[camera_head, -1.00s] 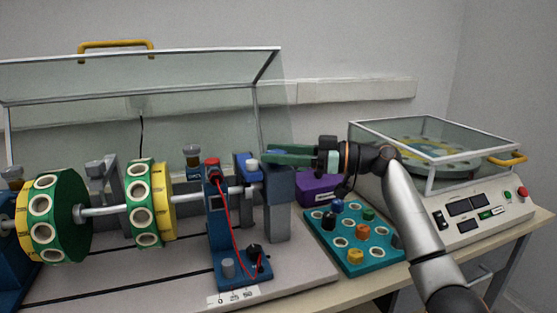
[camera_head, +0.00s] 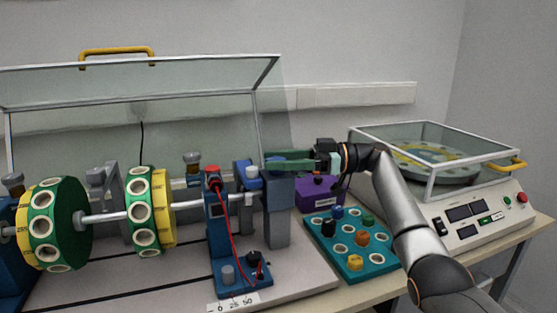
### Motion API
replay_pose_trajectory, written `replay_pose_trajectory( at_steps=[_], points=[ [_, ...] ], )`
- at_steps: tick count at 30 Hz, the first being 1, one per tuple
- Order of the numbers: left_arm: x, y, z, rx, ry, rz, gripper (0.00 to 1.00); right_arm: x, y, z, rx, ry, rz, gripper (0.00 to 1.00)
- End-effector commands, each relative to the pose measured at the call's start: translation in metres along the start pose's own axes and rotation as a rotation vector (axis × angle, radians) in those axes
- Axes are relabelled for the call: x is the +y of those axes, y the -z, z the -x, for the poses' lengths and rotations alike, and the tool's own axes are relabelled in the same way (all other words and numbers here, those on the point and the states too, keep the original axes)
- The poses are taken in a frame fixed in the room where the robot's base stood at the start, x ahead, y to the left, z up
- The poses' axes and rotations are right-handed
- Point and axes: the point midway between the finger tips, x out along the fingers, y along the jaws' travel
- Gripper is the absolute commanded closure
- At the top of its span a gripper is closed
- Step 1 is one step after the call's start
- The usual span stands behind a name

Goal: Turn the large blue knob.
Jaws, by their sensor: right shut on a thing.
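A blue knob (camera_head: 279,173) shows in part at the top of the dark grey post (camera_head: 279,215), at the right end of the shaft rig. My right gripper (camera_head: 276,161) comes in from the right with its green fingers level over the post top. It is shut on the blue knob, and the fingers hide most of it. My left gripper is not in view.
A clear raised cover (camera_head: 140,82) with a yellow handle stands over the rig. A blue stand (camera_head: 217,235) with a red cable is left of the post. A teal tray (camera_head: 378,262) with small knobs, a purple box (camera_head: 316,192) and a glass-lidded machine (camera_head: 478,213) are to the right.

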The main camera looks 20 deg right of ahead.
Motion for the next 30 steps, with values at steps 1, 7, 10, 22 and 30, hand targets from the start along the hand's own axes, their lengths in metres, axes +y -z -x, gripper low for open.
replay_pose_trajectory(
  at_steps=[1,7,10,22,30],
  points=[
    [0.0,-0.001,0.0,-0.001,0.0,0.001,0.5,-0.001,-0.002,-0.001,-0.005,0.005,-0.002,1.0],
    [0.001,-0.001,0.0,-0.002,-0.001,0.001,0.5,-0.001,-0.003,-0.001,-0.006,0.005,-0.002,1.0],
    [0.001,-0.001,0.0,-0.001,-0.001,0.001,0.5,-0.001,-0.003,-0.001,-0.006,0.005,-0.002,0.38],
    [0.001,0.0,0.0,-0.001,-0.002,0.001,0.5,0.0,-0.001,0.005,-0.003,0.0,-0.001,0.32],
    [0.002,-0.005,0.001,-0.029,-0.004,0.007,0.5,0.0,0.0,0.057,-0.001,-0.003,-0.003,0.32]
  ],
)
